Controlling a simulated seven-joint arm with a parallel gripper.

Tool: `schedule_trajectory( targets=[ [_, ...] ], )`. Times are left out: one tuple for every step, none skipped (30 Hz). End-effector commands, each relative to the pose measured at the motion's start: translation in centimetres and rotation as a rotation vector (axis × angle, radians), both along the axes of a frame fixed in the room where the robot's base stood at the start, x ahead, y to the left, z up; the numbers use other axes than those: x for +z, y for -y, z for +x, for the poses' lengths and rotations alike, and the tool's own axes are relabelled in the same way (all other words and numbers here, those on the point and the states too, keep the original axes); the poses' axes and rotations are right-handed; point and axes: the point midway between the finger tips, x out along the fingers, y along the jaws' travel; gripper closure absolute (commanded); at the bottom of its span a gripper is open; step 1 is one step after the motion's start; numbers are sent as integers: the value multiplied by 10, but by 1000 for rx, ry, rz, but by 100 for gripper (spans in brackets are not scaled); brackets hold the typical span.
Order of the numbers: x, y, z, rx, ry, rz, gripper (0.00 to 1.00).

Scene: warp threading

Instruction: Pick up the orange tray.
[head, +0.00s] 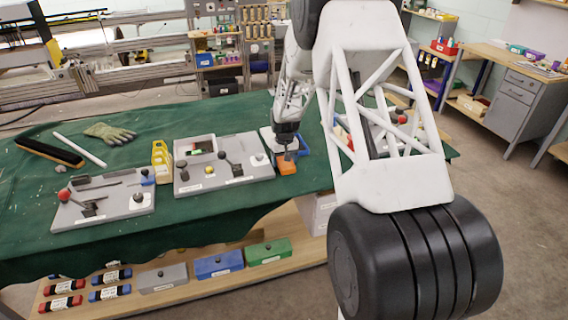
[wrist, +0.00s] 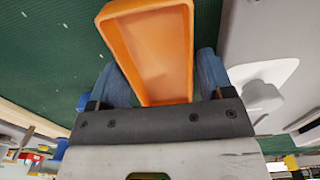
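The orange tray (head: 287,168) is a small open box near the front edge of the green-covered table, just right of the large grey board. In the wrist view the tray (wrist: 156,50) shows its hollow inside and reaches between my two blue-grey fingers. My gripper (head: 288,153) points down right at the tray. In the wrist view my gripper (wrist: 160,72) is open, with one finger on each side of the tray. A narrow gap shows at the right finger; contact at the left one is unclear. The arm hides part of the table behind.
The grey board (head: 222,165) with knobs lies close left of the tray. The table's front edge is close.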

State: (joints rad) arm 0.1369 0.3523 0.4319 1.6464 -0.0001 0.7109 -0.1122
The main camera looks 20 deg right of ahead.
Motion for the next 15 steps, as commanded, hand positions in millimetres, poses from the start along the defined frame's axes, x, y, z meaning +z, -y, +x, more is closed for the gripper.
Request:
schedule_trajectory(
  targets=[
    [0, 0, 0, 0, 0, 0, 33],
    [0, 0, 0, 0, 0, 0, 38],
    [0, 0, 0, 0, 0, 0, 44],
    [0, 0, 0, 0, 0, 0, 48],
    [0, 0, 0, 0, 0, 0, 53],
    [0, 0, 0, 0, 0, 0, 59],
    [0, 0, 0, 0, 0, 0, 62],
    [0, 0, 0, 0, 0, 0, 63],
    [0, 0, 0, 0, 0, 0, 63],
    [0, 0, 0, 0, 0, 0, 63],
    [0, 0, 0, 0, 0, 0, 63],
    [0, 0, 0, 0, 0, 0, 63],
    [0, 0, 0, 0, 0, 0, 63],
    [0, 0, 0, 0, 0, 0, 63],
    [1, 0, 0, 0, 0, 0, 63]
  ],
)
